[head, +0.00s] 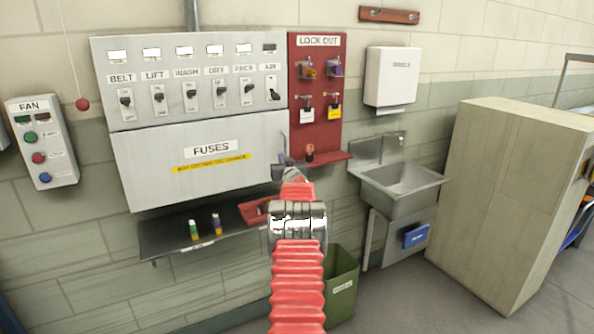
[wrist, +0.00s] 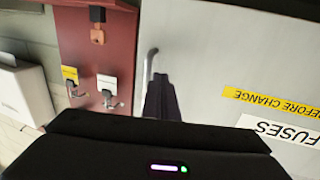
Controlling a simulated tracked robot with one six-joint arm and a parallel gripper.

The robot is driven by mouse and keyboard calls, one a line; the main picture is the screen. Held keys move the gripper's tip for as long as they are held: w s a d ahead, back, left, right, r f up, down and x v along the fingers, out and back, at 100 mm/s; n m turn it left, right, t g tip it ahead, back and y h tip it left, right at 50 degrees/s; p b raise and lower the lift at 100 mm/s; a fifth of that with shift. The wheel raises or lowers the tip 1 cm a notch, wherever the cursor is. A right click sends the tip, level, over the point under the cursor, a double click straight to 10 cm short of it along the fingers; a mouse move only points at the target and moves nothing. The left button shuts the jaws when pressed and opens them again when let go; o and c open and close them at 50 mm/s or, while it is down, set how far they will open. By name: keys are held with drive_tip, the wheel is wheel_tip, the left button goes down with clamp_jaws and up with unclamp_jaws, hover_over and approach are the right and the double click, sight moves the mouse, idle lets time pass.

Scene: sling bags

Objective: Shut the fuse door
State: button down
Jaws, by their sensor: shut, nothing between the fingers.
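The fuse door (head: 150,160) is the wide pale grey panel marked FUSES, below the row of switches in the head view. It looks flat and nearly in line with the panel above; I cannot tell whether a small gap stays at its right edge. Its grey bar handle (wrist: 150,66) shows near that edge in the wrist view, where the door (wrist: 220,50) appears upside down. My gripper (head: 286,168) is at the door's lower right corner. Its dark fingers (wrist: 160,92) are together and empty, close to the handle; I cannot tell whether they touch it.
The red lock-out board (head: 318,125) with hanging locks and tags is just right of the door. A dark shelf (head: 165,238) with two small fuses and a red tray (head: 255,211) sits below. A sink (head: 400,180), green bin (head: 342,285) and tall beige cabinet (head: 500,190) stand to the right.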

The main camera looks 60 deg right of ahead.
drive_tip(key=s+a, duration=0.6)
drive_tip(key=s, duration=0.3)
idle(0.4)
drive_tip(key=shift+s, duration=0.1)
idle(0.4)
